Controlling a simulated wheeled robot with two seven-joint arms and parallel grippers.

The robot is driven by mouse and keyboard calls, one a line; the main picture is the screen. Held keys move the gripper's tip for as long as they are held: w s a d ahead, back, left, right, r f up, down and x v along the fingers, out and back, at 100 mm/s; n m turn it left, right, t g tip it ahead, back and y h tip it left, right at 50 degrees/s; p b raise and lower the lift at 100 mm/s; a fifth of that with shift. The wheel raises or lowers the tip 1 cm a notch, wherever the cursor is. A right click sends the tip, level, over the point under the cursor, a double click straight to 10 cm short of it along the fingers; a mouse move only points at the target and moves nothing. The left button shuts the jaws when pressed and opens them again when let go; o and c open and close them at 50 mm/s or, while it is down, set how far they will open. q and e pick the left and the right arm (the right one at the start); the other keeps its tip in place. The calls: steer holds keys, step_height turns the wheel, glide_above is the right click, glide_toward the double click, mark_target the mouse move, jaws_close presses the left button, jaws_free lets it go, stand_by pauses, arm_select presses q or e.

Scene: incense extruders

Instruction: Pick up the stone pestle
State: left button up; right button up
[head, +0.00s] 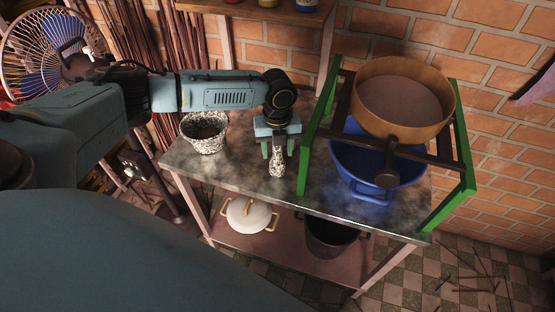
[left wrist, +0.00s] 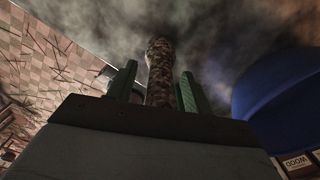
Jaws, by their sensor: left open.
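The stone pestle (head: 277,162) is speckled black and white and lies on the dark metal table top (head: 232,180). In the left wrist view the pestle (left wrist: 160,72) runs between the two green fingers. My left gripper (head: 277,152) is over the pestle, with one finger on each side of it. Its jaws (left wrist: 158,90) are open, and gaps show between the fingers and the pestle. The part of the pestle nearest the wrist is hidden behind the gripper body. My right gripper is not in view.
A speckled stone mortar (head: 205,135) stands left of the pestle. A green frame (head: 307,145) stands to the right, with a wooden sieve (head: 440,115) on it above a blue basin (head: 372,172). A white lidded pot (head: 249,215) and a dark pot (head: 330,236) sit on the lower shelf.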

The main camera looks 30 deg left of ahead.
arm_select(q)
steer(key=shift+r, duration=0.1)
steer(key=c, duration=1.1)
